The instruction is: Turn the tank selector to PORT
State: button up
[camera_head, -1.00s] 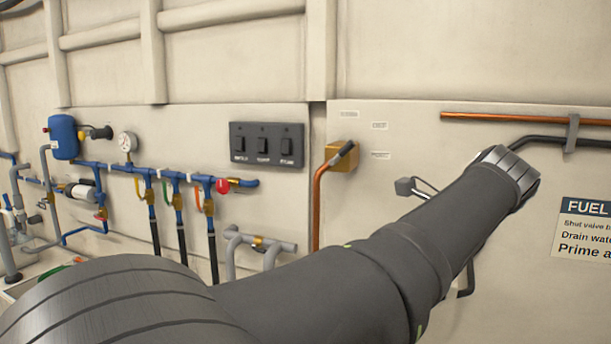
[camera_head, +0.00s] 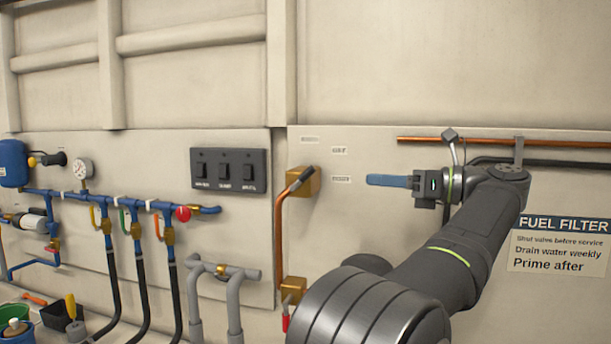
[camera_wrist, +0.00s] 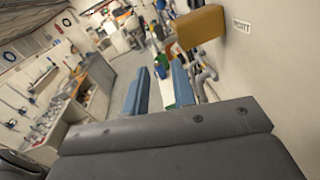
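The tank selector (camera_head: 306,183) is a brass block on the wall panel with a dark lever slanting up to the right. Three small labels stand above and right of it: one above (camera_head: 309,140), one upper right (camera_head: 339,150), one right (camera_head: 341,180); their text is too small to read surely. My gripper (camera_head: 368,180) has blue fingers pointing left, right of the selector and apart from it. In the wrist view the fingers (camera_wrist: 160,66) stand apart with nothing between them. The brass block (camera_wrist: 200,27) shows there at upper right, beside a label (camera_wrist: 242,25); the lever is not visible.
A copper pipe (camera_head: 279,235) runs down from the selector to a lower brass valve (camera_head: 293,290) with a red handle. A switch panel (camera_head: 229,171) is at left. A copper pipe (camera_head: 440,141) and dark hose run above my gripper. A fuel filter sign (camera_head: 563,243) is at right.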

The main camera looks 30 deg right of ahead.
aim_at(306, 174)
jog(key=x, duration=1.6)
grip_shut()
